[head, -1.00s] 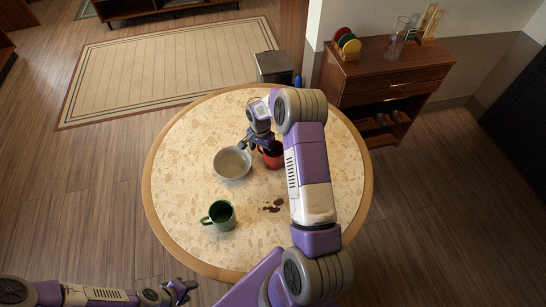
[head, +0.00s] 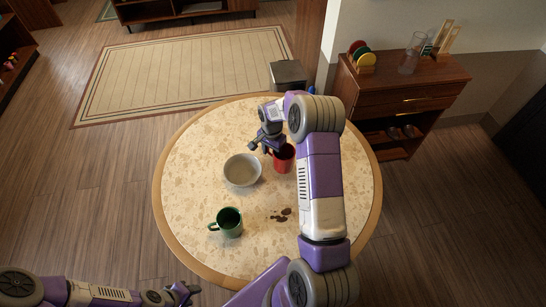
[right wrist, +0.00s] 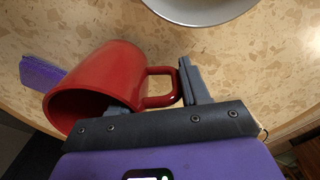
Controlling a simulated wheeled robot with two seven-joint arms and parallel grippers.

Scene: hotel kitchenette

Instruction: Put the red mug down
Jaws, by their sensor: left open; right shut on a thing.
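The red mug (head: 284,160) is over the far right part of the round table, just right of the white bowl. My right gripper (head: 264,145) is shut on it. In the right wrist view the red mug (right wrist: 105,80) lies across the picture with its mouth at the lower left. Its handle is between the fingers of my right gripper (right wrist: 155,95). I cannot tell whether its base touches the table. My left gripper (head: 188,292) is open and empty, low at the bottom left, off the table's near edge.
The tabletop is bare at the left. A grey bin (head: 288,74) stands beyond the far edge; a wooden cabinet (head: 410,85) is at right.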

